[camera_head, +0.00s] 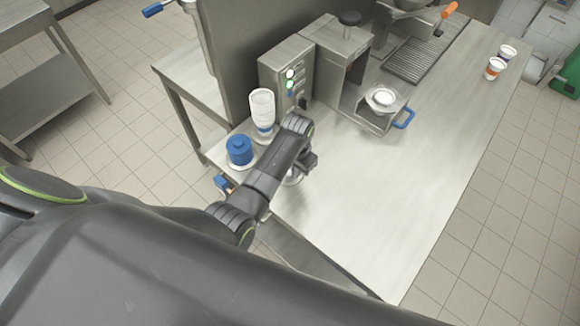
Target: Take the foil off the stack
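My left arm reaches in from the left. Its gripper (308,161) is over the near left part of the steel table (370,190). The arm covers most of the gripper, so I cannot tell whether its fingers are open or shut. A pale round thing (293,179) shows partly under the gripper; it may be the foil stack, but the arm hides most of it. I cannot tell whether the gripper touches it. My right gripper is not in view.
Behind are the steel machine (318,62) and a blue-handled holder (376,117) with a white cup (383,97). Two cups (495,68) stand far right. The table's middle is clear.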

